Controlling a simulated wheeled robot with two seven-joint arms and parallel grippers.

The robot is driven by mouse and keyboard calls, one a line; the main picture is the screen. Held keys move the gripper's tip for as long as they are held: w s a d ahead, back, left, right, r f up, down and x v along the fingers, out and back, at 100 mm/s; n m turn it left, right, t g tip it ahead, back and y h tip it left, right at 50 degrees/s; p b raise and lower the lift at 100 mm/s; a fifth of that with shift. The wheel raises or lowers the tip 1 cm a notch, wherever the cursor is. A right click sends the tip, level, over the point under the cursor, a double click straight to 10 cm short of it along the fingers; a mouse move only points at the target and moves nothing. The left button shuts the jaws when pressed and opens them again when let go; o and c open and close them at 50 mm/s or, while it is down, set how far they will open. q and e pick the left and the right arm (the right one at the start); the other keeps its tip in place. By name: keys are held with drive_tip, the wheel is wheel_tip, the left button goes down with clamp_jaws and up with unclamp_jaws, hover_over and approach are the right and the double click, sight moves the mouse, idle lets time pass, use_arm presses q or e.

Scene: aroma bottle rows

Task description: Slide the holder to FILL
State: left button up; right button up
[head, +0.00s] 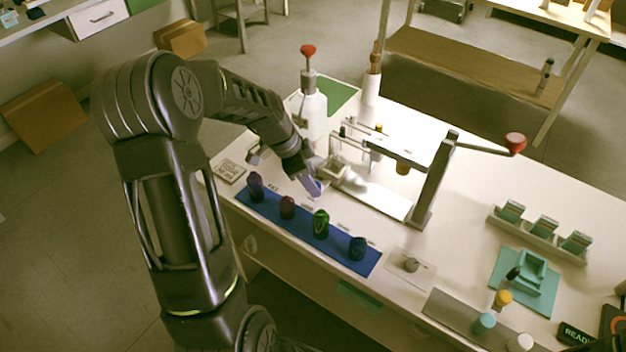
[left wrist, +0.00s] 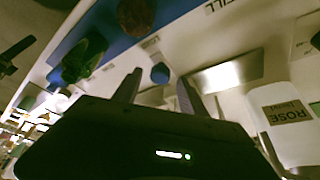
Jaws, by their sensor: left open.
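A small pale holder (head: 333,168) sits at the left end of a silver rail plate (head: 385,200) on the white bench, under the press arm in the head view. My left gripper (head: 317,186) is open, low over the bench, close in front of the holder. I cannot tell whether it touches it. In the left wrist view the two fingers (left wrist: 157,88) are spread with a gap between them, and part of the silver plate (left wrist: 228,73) shows beyond. A FILL label (left wrist: 224,6) is on the bench there. My right gripper is not in view.
A blue mat (head: 275,222) with several dark bottles lies along the front edge. A white pump bottle (head: 313,115) with a red knob stands behind my left gripper. The press lever (head: 515,143) reaches right.

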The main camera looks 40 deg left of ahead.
use_arm(q)
drive_tip(key=shift+x, duration=0.75)
clamp_jaws()
idle(0.9)
